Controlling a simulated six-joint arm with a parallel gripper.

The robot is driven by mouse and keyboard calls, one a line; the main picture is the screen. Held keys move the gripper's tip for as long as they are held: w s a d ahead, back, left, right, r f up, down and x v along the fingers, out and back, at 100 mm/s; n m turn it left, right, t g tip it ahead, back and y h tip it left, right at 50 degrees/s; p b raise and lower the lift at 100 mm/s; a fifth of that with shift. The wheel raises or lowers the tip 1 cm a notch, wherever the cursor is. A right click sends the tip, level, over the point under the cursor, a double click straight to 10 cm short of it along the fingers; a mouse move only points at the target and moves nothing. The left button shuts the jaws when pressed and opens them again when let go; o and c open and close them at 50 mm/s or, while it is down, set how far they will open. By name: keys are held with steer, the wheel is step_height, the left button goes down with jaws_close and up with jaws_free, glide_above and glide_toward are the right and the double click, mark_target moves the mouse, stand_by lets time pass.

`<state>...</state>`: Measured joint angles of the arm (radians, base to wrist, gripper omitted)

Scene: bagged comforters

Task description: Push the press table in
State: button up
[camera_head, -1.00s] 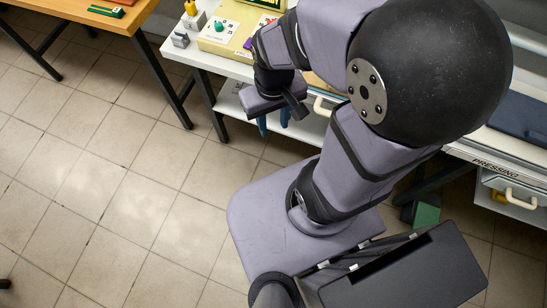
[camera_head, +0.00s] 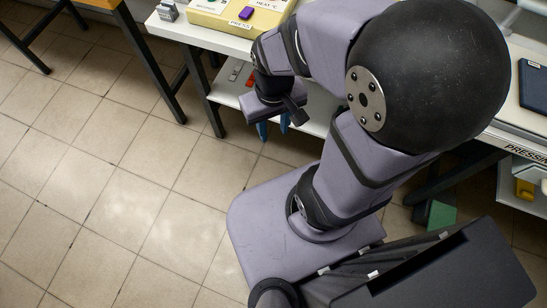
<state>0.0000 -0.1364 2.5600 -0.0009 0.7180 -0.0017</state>
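The white edge with the lettering "PRESSING", cut off by the frame, is at the right (camera_head: 503,137); I take this to be the press table. Much of it is hidden behind my arm or outside the view. A cream control panel (camera_head: 213,22) with a purple button and a "PRESS" label sits on a white tabletop (camera_head: 192,36) at the top. I cannot tell whether the two white surfaces join. My gripper (camera_head: 273,128) points down in front of the white table, over its lower shelf in the picture. Its two blue fingers are apart, with nothing seen between them.
A lower shelf (camera_head: 231,90) with small items is under the white table. Dark legs (camera_head: 211,105) stand below it. A wooden table (camera_head: 110,4) is at the top left. A green block (camera_head: 441,214) is near the floor at right. The tiled floor at left is clear.

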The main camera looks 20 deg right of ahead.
step_height(320, 180, down, 16)
steer(key=b, duration=1.5)
steer(key=shift+c, duration=0.3)
steer(key=c, duration=0.5)
steer(key=shift+s+a+r+p, duration=0.1)
steer(key=shift+r+p, duration=0.1)
steer(key=shift+p, duration=0.1)
jaws_close()
steer(key=s+r+m+t+h+p, duration=0.1)
steer(key=r+m+h+p, duration=0.6)
steer(key=r+m+p, duration=0.7)
steer(key=s+a+r+m+t+h+p, duration=0.1)
steer(key=s+r+m+h+p, duration=0.2)
steer(key=r+m+h+p, duration=0.4)
step_height(320, 180, up, 7)
steer(key=m+p, duration=1)
steer(key=p, duration=0.5)
steer(key=shift+a+h, duration=0.15)
steer(key=shift+h, duration=0.25)
